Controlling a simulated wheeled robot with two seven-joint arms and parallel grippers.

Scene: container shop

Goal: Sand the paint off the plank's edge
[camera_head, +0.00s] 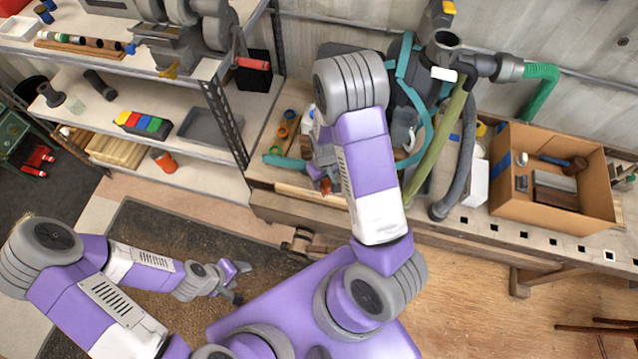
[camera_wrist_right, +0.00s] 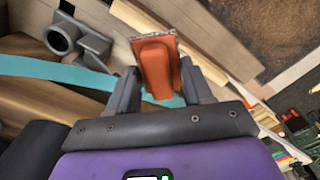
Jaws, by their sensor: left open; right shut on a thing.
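My right gripper (camera_wrist_right: 152,90) is shut on an orange sanding block (camera_wrist_right: 155,66) with a rough grey edge at its far end. In the head view, the block (camera_head: 325,186) is small and partly hidden by my right arm over the bench. A pale wooden piece, apparently the plank (camera_head: 308,196), lies along the bench's front edge. Pale wood (camera_wrist_right: 215,40) runs diagonally beyond the block in the wrist view; I cannot tell whether the block touches it, and no paint is clear. My left gripper (camera_head: 238,284) is open and empty, low in front of the bench.
A teal strip (camera_wrist_right: 50,68) and grey pipe fittings (camera_wrist_right: 72,36) lie near the right gripper. A cardboard box (camera_head: 598,198) with tools stands at the bench's right. Hoses (camera_head: 458,160) crowd the middle. A loaded shelf unit (camera_head: 190,172) stands at left.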

